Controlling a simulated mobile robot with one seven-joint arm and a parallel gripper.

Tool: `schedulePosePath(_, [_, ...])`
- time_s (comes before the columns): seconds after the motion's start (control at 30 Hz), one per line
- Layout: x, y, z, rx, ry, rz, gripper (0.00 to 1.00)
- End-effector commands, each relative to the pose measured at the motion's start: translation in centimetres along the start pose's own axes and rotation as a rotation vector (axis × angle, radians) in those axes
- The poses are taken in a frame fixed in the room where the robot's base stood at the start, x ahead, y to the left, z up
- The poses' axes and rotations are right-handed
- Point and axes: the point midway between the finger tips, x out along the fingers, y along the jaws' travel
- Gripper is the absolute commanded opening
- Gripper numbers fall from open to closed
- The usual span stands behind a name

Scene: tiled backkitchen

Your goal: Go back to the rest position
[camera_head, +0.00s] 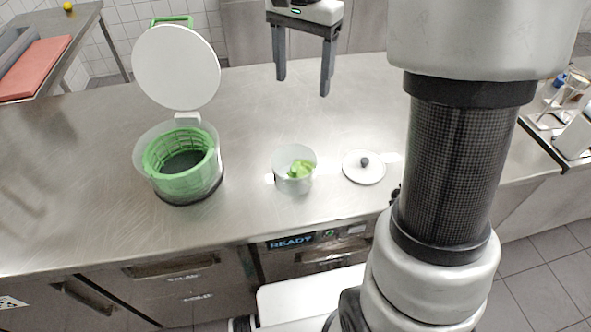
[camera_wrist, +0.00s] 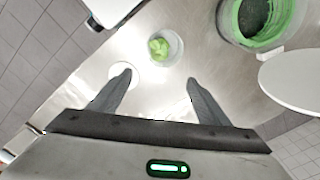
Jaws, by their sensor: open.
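My gripper (camera_head: 302,88) is open and empty, with its two fingers apart and pointing down above the back of the steel counter. It also shows in the wrist view (camera_wrist: 158,82), with nothing between the fingers. A small clear container (camera_head: 295,183) holding green pieces (camera_head: 301,169) stands on the counter, nearer the front edge than my gripper; it also shows in the wrist view (camera_wrist: 176,50). A round lid with a dark knob (camera_head: 364,168) lies flat to the right of the container.
A salad spinner with a green basket (camera_head: 181,160) stands on the left, its white lid (camera_head: 176,68) raised. A side table (camera_head: 88,14) with a red board (camera_head: 37,70) is at the far left. A rack (camera_head: 561,100) stands at the right. The counter between spinner and container is clear.

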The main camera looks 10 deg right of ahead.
Motion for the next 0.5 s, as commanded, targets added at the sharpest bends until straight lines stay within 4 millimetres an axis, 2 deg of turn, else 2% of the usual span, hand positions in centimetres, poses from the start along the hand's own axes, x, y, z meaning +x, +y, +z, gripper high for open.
schedulePosePath(0.23, [0.0,0.0,0.0,-0.001,0.001,-0.001,0.70])
schedulePosePath(0.33, [-0.6,0.6,0.5,-0.024,0.012,-0.012,0.70])
schedulePosePath(0.43, [-2.1,2.0,2.0,-0.094,0.048,-0.044,0.70])
schedulePosePath(0.5, [-3.3,3.7,3.6,-0.172,0.089,-0.076,0.70])
